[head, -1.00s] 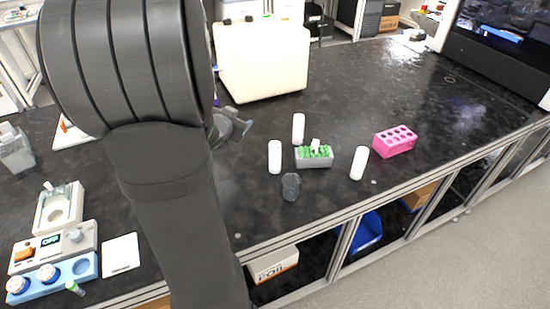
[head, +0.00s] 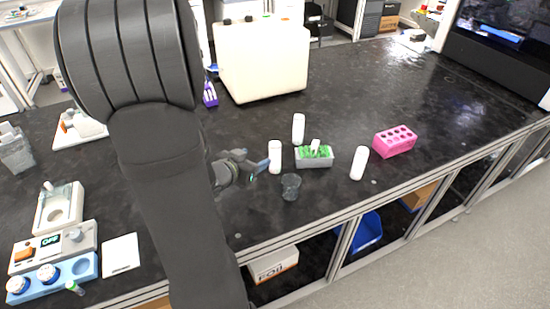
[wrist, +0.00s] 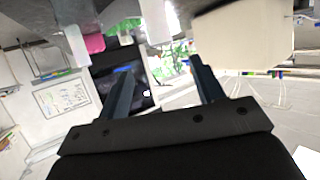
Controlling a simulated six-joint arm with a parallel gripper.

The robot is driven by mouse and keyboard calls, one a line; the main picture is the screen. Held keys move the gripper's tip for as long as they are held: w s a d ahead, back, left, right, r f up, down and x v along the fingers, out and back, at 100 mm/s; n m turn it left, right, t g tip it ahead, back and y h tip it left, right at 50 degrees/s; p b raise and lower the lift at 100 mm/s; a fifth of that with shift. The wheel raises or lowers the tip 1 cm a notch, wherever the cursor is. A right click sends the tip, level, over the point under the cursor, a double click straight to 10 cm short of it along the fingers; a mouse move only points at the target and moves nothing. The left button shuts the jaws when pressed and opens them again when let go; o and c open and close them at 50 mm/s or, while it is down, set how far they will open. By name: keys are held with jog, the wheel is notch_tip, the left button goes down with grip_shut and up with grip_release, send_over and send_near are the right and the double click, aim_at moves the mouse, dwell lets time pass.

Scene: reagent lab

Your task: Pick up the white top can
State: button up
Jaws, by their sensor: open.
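Three upright white cans stand on the black bench in the head view: a far one (head: 298,129), a left one (head: 275,156) and a right one (head: 359,163). The far one is the topmost in the picture. My gripper (head: 265,166) is low over the bench, just left of the left can, with its fingers toward it. Whether they touch cannot be told. In the wrist view, which looks upside down, my gripper (wrist: 160,88) is open with nothing between its fingers. A white can (wrist: 155,20) shows beyond the fingertips and another (wrist: 76,45) further left.
A grey rack with green inserts (head: 314,160) and a white piece stands between the cans. A glass beaker (head: 291,187) is in front, near the bench edge. A pink rack (head: 395,141) is to the right. A large cream box (head: 262,62) stands behind.

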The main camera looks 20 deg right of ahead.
aim_at(274, 146)
jog(key=x, duration=1.5)
jog(key=shift+d+f, duration=0.15)
jog(key=shift+f, duration=0.05)
jog(key=c, duration=1.1)
jog(key=shift+c, duration=0.2)
jog(key=shift+r, duration=0.1)
jog(key=shift+r, duration=0.45)
notch_tip(274, 146, up, 4)
jog(key=shift+s+d+f, duration=0.1)
jog(key=shift+f, duration=0.1)
jog(key=s+d+r, duration=0.5)
jog(key=s+r, duration=0.1)
jog(key=s, duration=0.4)
jog(key=shift+r, duration=0.2)
